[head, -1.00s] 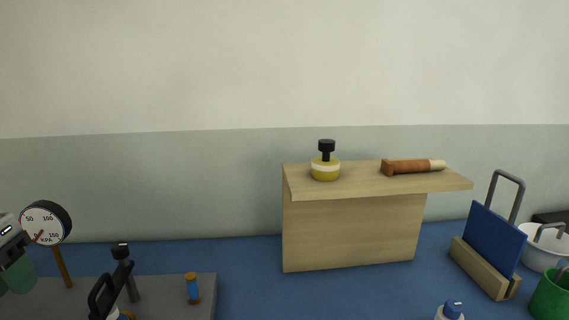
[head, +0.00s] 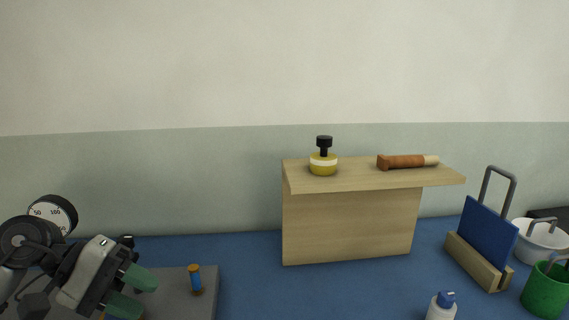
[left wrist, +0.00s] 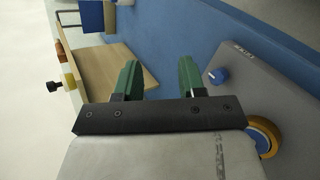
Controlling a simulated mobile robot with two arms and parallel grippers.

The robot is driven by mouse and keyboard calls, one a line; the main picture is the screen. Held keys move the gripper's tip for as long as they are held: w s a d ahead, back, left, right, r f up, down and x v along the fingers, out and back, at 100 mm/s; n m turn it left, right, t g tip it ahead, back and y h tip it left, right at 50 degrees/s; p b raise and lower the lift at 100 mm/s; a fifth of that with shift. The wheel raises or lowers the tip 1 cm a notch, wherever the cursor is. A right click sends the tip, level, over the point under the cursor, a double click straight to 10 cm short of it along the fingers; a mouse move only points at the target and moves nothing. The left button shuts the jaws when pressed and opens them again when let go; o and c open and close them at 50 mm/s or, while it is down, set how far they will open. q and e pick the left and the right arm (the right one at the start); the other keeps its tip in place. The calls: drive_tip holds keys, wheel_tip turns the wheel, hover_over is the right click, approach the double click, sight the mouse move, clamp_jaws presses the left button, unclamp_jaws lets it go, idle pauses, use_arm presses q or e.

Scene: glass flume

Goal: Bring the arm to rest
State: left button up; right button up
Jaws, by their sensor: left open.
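My left gripper (head: 140,291) is at the lower left of the head view, above the grey panel (head: 208,283). Its two green fingers are apart with nothing between them. It also shows in the left wrist view (left wrist: 160,80), with the blue surface beyond its fingertips. A dial gauge (head: 50,212) marked in kPa stands behind my left arm and is partly hidden by it. My right gripper is not in view.
A wooden shelf (head: 350,225) holds a yellow bottle (head: 323,165) and a brown-handled tool (head: 405,162). At right are a blue plate in a wooden rack (head: 487,240), a white basket (head: 540,240) and a green bucket (head: 546,292). A white bottle (head: 441,307) stands at front.

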use_arm(q)
drive_tip(key=w+d+r+n+t+h, duration=0.2)
drive_tip(key=d+n+t+h, duration=0.7)
drive_tip(key=n, duration=1.1)
drive_tip(key=a+f+n+t+y, duration=0.4)
drive_tip(key=f+n+y, duration=0.5)
drive_tip(key=n, duration=0.7)
drive_tip(key=a+f+n+t+y, duration=0.35)
drive_tip(key=f+n+y, duration=0.5)
drive_tip(key=n, duration=0.85)
drive_tip(key=s+f+n+g+y, duration=0.1)
drive_tip(key=s+f+n+g, duration=0.55)
drive_tip(key=s, duration=0.35)
drive_tip(key=s+f+n+g+y, duration=0.1)
drive_tip(key=s+f+n+g, duration=0.55)
drive_tip(key=s, duration=0.35)
wheel_tip(320, 180, down, 28)
drive_tip(key=s+m+g, duration=0.1)
drive_tip(key=s+g, duration=0.1)
drive_tip(key=s+a+f+g, duration=0.1)
drive_tip(key=s+a+f, duration=0.2)
drive_tip(key=s+f, duration=1.1)
drive_tip(key=shift+s+f, duration=0.3)
drive_tip(key=shift+s, duration=0.7)
